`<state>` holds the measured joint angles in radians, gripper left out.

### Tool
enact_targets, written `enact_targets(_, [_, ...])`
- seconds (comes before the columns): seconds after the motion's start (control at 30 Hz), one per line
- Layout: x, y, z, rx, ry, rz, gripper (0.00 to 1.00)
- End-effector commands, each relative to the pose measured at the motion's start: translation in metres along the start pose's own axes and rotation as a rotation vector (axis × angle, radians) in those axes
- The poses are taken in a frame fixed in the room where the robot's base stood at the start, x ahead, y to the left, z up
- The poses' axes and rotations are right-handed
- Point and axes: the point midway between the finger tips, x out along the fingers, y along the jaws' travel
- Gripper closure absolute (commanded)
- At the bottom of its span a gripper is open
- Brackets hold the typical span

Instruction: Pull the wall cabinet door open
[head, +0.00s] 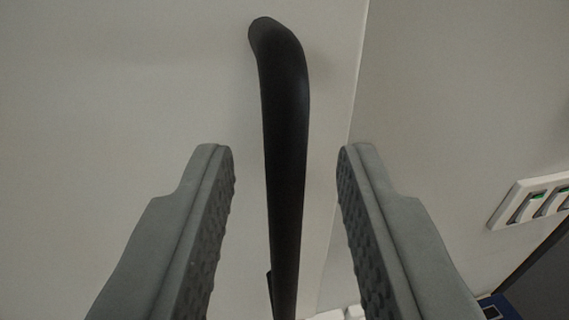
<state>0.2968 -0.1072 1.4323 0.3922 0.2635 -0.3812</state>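The wall cabinet door (130,80) is a plain pale panel that fills the left and middle of the head view. Its right edge runs down the picture just right of the handle. A long black handle (285,130) stands upright on the door, with its curved upper end near the top of the view. My gripper (287,165) is open, with one grey finger on each side of the handle. Gaps show between the handle and both fingers. The lower end of the handle runs out of the picture.
A grey wall (450,100) lies right of the door edge. A white switch panel (530,200) is on it at the right. A dark surface (540,270) and a small blue item (497,307) show at the lower right. White objects (340,314) show at the bottom middle.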

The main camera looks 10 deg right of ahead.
Motion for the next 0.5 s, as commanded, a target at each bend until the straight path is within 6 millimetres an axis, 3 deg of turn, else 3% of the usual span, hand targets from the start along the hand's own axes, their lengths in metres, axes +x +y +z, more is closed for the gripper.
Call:
enact_targets(0.2, [0.0001, 0.0000, -0.0001, 0.000, 0.000, 0.000, 0.68])
enact_targets(0.37, [0.0000, 0.0000, -0.0001, 0.000, 0.000, 0.000, 0.99])
enact_targets(0.5, [0.0000, 0.0000, -0.0001, 0.000, 0.000, 0.000, 1.00])
